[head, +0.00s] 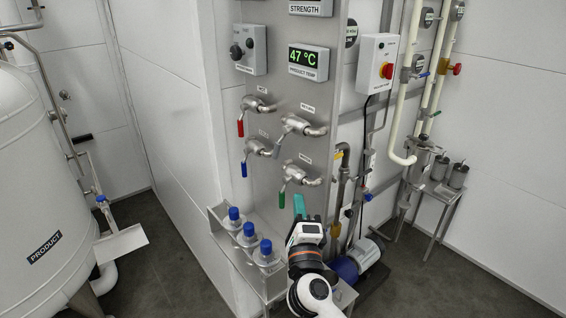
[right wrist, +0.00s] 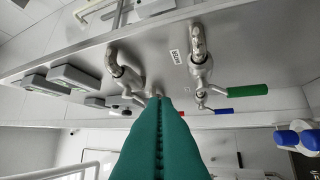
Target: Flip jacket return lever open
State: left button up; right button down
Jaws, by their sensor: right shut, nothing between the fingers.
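Four valves stand on a grey panel (head: 270,90). One has a red lever (head: 240,128), one a blue lever (head: 244,169), one a green lever (head: 282,199), all hanging down. The upper right valve (head: 297,124) has a grey body; its lever colour is unclear. My right gripper (head: 299,197), with teal fingers, is shut and empty, just below and right of the green-lever valve. In the right wrist view its shut fingers (right wrist: 160,102) point toward a valve (right wrist: 121,68), with the green lever (right wrist: 248,90) to the right. My left gripper is not in view.
Blue-capped bottles (head: 248,233) stand in a tray left of my right arm. A control box with a red knob (head: 378,62) and pipes (head: 402,120) are to the right. A blue motor (head: 355,262) sits low beside my arm. A white product tank (head: 35,190) is far left.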

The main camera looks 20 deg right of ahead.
jog(key=p, duration=0.2)
send_near(280, 143)
jog(key=w+d+f, duration=0.3)
jog(key=w+d, duration=0.1)
jog(key=shift+w+a+r+p, duration=0.1)
jog(key=shift+w+a+r, duration=0.15)
jog(key=shift+w, duration=0.25)
jog(key=shift+w+a+r+p, duration=0.15)
jog(key=shift+w+a, duration=0.15)
jog(key=shift+w, duration=0.2)
jog(key=shift+w+a+r+p, duration=0.15)
jog(key=shift+w+a, duration=0.1)
jog(key=shift+w, duration=0.25)
